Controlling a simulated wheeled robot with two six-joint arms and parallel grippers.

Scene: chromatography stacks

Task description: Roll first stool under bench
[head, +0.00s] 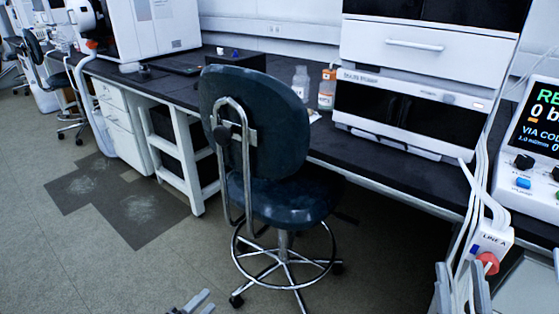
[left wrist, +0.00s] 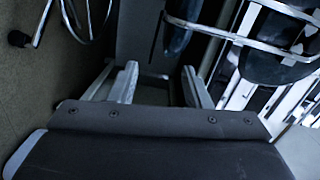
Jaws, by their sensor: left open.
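The first stool has a dark blue backrest (head: 255,120), a round dark seat (head: 285,203) and a chrome foot ring on a castered base. It stands upright in front of the dark bench (head: 370,160), its seat close to the front edge. My left gripper (head: 192,303) is low at the bottom edge, left of the stool's base and apart from it. In the left wrist view its fingers (left wrist: 160,85) are apart with nothing held; chrome stool parts (left wrist: 255,38) lie beyond them. My right gripper (head: 462,290) is at the bottom right, its fingers apart.
A white cabinet (head: 118,118) and a white open frame (head: 195,175) stand under the bench left of the stool. The space under the bench to its right is dark. White cables and a red-knobbed box (head: 487,262) hang near my right gripper. Another stool (head: 35,52) stands far left.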

